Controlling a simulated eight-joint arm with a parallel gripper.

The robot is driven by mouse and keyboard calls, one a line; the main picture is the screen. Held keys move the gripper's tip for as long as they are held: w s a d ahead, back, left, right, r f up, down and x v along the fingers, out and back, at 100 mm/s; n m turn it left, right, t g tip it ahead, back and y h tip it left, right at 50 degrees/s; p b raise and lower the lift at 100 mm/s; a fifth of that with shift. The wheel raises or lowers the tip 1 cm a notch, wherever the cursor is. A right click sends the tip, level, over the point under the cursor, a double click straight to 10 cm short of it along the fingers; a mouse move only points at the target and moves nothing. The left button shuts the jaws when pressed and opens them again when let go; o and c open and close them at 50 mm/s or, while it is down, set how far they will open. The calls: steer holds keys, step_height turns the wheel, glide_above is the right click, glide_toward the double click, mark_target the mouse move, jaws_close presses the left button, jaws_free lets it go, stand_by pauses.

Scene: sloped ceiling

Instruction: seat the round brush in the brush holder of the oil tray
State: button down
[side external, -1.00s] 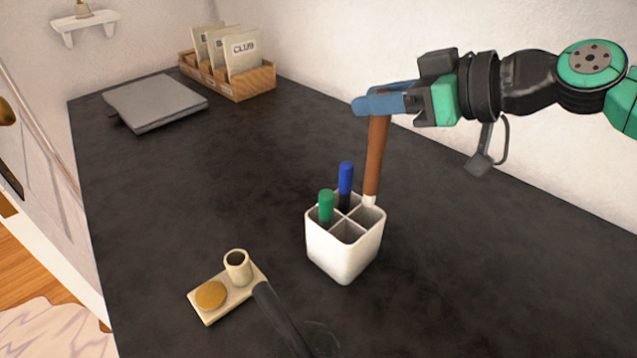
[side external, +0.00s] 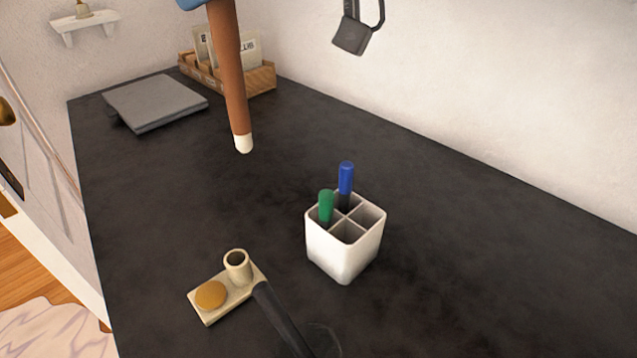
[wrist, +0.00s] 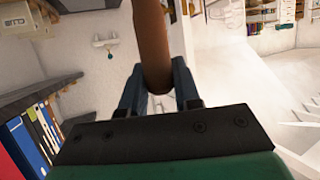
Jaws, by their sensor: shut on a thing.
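The round brush (side external: 230,75) has a brown handle and a pale tip, and hangs tip down, slightly tilted, in the air above the table. My gripper (side external: 192,3) is shut on its upper end, mostly cut off by the top edge of the side view. In the wrist view the brown handle (wrist: 152,45) stands between the fingers of my gripper (wrist: 160,85). The oil tray (side external: 207,312) is a cream plate at the lower left of the table, with an amber disc on it. Its brush holder (side external: 238,267) is an upright, empty cylindrical cup. The brush is above and behind it, well apart.
A white divided caddy (side external: 343,250) with a green pen (side external: 326,207) and a blue pen (side external: 346,178) stands right of the tray. A dark rod (side external: 283,318) lies beside the tray. A grey laptop-like slab (side external: 155,102) and a wooden card box (side external: 262,78) are at the back.

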steer(key=s+a+f, duration=0.1)
steer(key=f, duration=0.9)
steer(key=s+a+f, duration=0.1)
steer(key=a+f, duration=0.1)
steer(key=f, duration=0.8)
steer(key=shift+a+f+n+g, duration=0.15)
steer(key=shift+a+n+g, duration=0.1)
steer(key=shift+n+g, duration=0.15)
steer(key=c, duration=0.6)
jaws_free()
steer(key=shift+f, duration=0.1)
steer(key=shift+c, duration=0.2)
